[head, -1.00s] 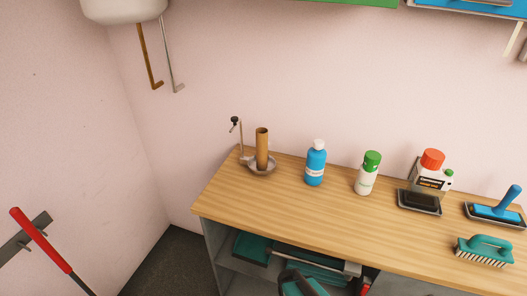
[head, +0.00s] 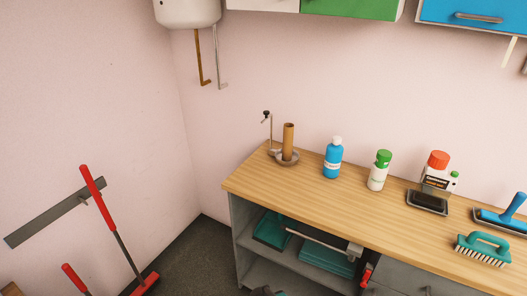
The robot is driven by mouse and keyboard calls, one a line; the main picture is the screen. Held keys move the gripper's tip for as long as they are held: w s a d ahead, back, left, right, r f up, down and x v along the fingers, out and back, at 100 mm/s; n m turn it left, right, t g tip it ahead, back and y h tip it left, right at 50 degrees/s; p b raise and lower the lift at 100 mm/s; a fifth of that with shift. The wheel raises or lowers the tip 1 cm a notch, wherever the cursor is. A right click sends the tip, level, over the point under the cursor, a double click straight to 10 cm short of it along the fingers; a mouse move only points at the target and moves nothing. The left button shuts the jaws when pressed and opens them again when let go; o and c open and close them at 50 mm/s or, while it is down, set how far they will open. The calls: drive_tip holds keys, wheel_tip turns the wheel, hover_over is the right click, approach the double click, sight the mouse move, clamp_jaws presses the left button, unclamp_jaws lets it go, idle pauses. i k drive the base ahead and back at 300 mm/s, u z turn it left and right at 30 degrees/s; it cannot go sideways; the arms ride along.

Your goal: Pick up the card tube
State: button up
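The card tube (head: 288,141) is a brown cylinder standing upright near the left end of the wooden worktop. Its foot is in or on a shallow grey round dish (head: 288,161), and I cannot see how its lower end sits there. A thin metal stand (head: 270,130) with a dark knob rises just to its left. No gripper shows clearly in the head view, so I cannot place it relative to the tube.
On the worktop (head: 310,190), right of the tube, stand a blue bottle (head: 333,160), a green-capped bottle (head: 378,172), a red-capped container (head: 438,168) and brushes (head: 484,247). The worktop's front left is clear. Red-handled tools (head: 105,210) are at the left wall.

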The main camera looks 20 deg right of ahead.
sight(289, 127)
drive_tip(key=u, duration=0.5)
drive_tip(key=k, duration=1)
drive_tip(key=u, duration=0.95)
drive_tip(key=i, duration=1.55)
drive_tip(key=z, duration=0.55)
drive_tip(key=i, duration=0.7)
drive_tip(key=z, duration=0.65)
drive_tip(key=i, duration=0.45)
drive_tip(key=z, duration=0.15)
